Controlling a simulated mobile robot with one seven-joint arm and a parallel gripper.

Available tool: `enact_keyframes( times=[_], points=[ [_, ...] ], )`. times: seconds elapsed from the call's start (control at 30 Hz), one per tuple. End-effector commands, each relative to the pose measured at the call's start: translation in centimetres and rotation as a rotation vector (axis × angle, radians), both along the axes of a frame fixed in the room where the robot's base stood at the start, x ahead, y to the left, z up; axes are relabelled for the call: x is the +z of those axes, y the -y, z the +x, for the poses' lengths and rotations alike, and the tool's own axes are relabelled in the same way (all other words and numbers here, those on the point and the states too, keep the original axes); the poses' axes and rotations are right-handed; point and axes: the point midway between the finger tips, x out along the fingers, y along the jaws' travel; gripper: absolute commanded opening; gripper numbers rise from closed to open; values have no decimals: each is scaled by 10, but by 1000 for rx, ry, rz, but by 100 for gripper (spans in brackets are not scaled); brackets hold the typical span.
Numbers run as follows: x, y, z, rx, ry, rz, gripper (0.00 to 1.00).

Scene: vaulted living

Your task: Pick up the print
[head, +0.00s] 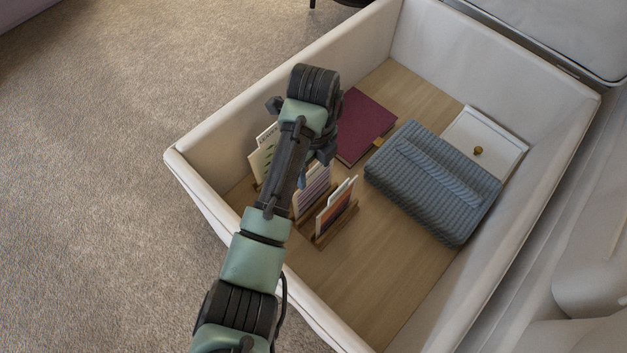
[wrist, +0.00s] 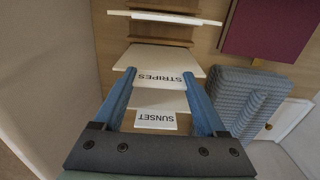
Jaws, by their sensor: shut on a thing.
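Several cards stand in small wooden holders inside the pale upholstered box. The middle one is a striped print (head: 312,190), labelled STRIPES on its edge in the wrist view (wrist: 160,60). My gripper (head: 316,168) reaches down from above, with its blue fingers on either side of this print, and is shut on it. The lower part of the striped print is partly hidden, so I cannot tell whether it is clear of its holder. An orange print (head: 335,206), labelled SUNSET in the wrist view (wrist: 156,121), stands just beside it. A print with green leaves (head: 262,156) stands on the other side.
The storage box (head: 205,205) has raised padded walls around the prints. A dark red book (head: 366,125), a folded blue knit blanket (head: 430,180) and a white panel with a brass knob (head: 485,138) lie inside. The near right floor of the box is bare.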

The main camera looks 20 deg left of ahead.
Motion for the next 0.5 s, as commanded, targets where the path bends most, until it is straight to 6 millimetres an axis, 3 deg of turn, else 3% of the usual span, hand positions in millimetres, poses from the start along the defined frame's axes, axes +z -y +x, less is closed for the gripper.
enact_keyframes(
  times=[0.27, 0.5],
  points=[
    [9, 0, 0, 0, 1, 0, 0],
    [42, 0, 1, 0, 2, 0, 0]
  ],
)
